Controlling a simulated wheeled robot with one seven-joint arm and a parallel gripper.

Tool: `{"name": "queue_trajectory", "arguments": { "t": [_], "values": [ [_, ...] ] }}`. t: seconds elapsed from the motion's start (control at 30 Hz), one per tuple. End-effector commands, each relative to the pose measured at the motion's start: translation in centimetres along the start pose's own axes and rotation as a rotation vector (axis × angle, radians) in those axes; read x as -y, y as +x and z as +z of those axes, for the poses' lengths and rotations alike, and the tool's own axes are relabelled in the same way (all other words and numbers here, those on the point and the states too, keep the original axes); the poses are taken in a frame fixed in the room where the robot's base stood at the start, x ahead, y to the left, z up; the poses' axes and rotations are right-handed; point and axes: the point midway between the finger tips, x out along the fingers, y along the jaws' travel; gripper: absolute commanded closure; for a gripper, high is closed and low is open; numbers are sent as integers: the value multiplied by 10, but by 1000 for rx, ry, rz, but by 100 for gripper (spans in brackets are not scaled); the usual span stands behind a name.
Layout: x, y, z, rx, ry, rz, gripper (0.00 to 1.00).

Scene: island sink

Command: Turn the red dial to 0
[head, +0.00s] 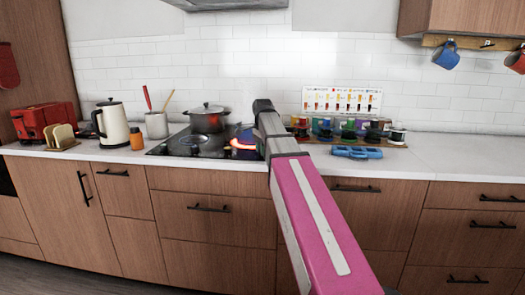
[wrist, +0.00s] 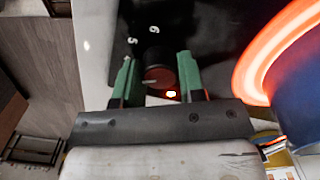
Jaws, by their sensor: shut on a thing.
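The red dial (wrist: 158,74) shows in the wrist view as a dark round knob with a reddish face and a pale pointer line. It sits on the black cooktop (wrist: 105,20). White numerals, apparently 6 and 5, are printed just beyond it; no 0 can be seen. My gripper (wrist: 156,76) has its green fingers on both sides of the dial and is shut on it. A small light glows just below the dial. In the head view the cooktop (head: 188,148) is partly covered by my pink arm, and the dial and fingertips are hidden.
A burner (wrist: 252,65) glows orange-red close right of my gripper, beside a dark blue round vessel (wrist: 298,95). A dark pot (head: 208,120) stands at the back of the cooktop. A kettle (head: 112,124) is to the left; colorful jars (head: 325,128) and a blue object (head: 357,152) are right.

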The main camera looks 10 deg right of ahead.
Motion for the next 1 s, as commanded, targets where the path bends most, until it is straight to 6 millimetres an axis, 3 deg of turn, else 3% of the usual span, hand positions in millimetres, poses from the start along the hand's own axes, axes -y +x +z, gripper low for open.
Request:
{"name": "queue_trajectory", "arguments": {
  "t": [1.0],
  "values": [
    [0,0,0,0,-966,0,87]
  ]
}}
